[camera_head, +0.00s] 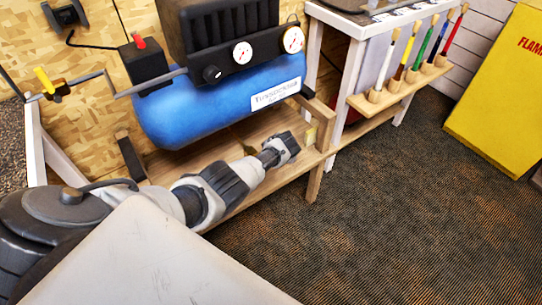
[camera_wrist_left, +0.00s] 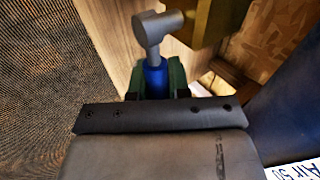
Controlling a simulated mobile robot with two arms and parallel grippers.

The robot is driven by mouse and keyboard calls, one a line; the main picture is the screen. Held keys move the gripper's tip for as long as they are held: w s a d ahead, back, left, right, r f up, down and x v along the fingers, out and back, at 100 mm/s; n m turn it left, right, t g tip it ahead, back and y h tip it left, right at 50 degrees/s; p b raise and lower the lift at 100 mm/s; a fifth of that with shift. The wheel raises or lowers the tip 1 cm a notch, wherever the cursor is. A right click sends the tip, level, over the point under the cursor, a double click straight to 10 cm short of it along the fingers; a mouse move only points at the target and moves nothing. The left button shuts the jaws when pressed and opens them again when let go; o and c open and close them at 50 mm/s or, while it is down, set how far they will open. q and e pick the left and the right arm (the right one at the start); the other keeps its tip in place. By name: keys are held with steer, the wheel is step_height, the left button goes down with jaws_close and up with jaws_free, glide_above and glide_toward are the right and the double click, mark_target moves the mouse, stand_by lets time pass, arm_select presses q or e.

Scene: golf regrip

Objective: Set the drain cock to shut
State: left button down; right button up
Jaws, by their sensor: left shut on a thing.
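My left gripper (camera_head: 287,147) reaches low in front of the blue compressor tank (camera_head: 205,112), above the wooden shelf (camera_head: 240,190). In the left wrist view my left gripper (camera_wrist_left: 156,78) has its two dark green fingers shut on a blue piece (camera_wrist_left: 155,82), which I take to be the drain cock's handle. A grey metal stem with a round cylinder head (camera_wrist_left: 158,32) rises from the blue piece. In the head view the cock is not clearly visible. I cannot read from these frames whether the cock is open or shut. My right gripper is in neither view.
The tank's dark blue side (camera_wrist_left: 290,105) is close to the right of the gripper in the left wrist view. A wooden post (camera_head: 319,150) stands just right of the gripper. A brush rack (camera_head: 400,90) and a yellow cabinet (camera_head: 505,90) are further right. The carpet (camera_head: 400,210) is clear.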

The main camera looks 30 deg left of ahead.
arm_select(q)
steer(key=shift+s+f+g+b, duration=0.1)
steer(key=shift+f+g+b, duration=0.2)
steer(key=shift+f+b, duration=0.05)
stand_by(0.4)
steer(key=c, duration=1.1)
jaws_free()
steer(key=shift+d+r+p, duration=0.2)
steer(key=shift+r+p, duration=0.25)
steer(key=shift+r, duration=0.1)
steer(key=shift+p+v, duration=2.65)
steer(key=shift+v, duration=2.2)
